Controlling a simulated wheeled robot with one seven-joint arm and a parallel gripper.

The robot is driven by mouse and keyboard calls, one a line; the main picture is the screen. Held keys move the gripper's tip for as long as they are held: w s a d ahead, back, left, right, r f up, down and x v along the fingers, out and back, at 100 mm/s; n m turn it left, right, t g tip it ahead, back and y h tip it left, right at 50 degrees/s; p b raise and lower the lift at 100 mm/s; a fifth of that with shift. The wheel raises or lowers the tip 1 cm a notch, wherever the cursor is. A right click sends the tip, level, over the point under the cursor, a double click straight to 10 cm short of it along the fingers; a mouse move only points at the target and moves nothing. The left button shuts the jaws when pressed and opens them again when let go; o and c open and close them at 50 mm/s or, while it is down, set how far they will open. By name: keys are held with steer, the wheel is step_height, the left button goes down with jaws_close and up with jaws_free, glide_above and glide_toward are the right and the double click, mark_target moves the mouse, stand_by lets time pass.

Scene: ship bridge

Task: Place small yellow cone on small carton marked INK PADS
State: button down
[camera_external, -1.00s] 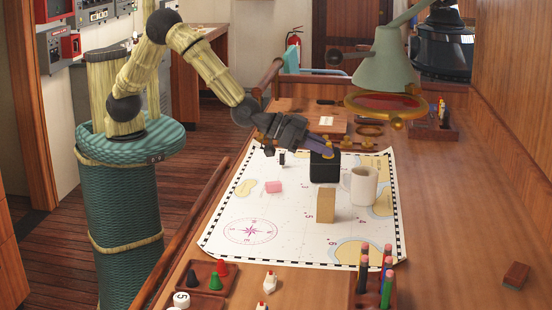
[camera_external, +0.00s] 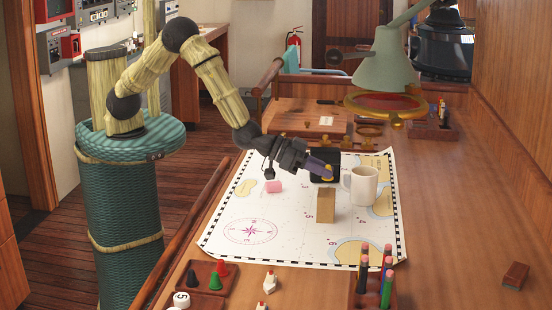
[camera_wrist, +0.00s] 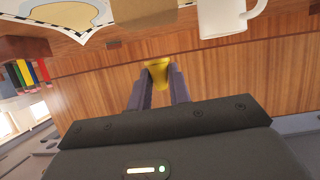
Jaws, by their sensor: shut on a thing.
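My gripper (camera_external: 328,172) is shut on the small yellow cone (camera_wrist: 158,70), which shows between the fingertips in the wrist view. In the wrist view a tan surface (camera_wrist: 145,14), probably this carton, shows at the top edge, apart from the cone.
A cream mug (camera_external: 361,187) stands right of the carton. A black box (camera_external: 322,163) is behind my gripper, partly hidden. A pink block (camera_external: 273,187) lies left on the chart (camera_external: 290,245). A lamp (camera_external: 383,70) overhangs the back. Upright pencils (camera_external: 387,285) stand at the front right.

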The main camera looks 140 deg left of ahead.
mark_target(320, 192)
steer(key=shift+f+p, duration=0.45)
steer(key=shift+f, duration=1.4)
steer(key=shift+f, duration=0.15)
steer(key=c, duration=1.3)
jaws_free()
steer(key=shift+s+d+r, duration=0.1)
steer(key=shift+r, duration=0.1)
steer(key=b+v, duration=0.3)
steer(key=v, duration=0.8)
steer(key=shift+s+d+r, duration=0.2)
steer(key=shift+s, duration=0.05)
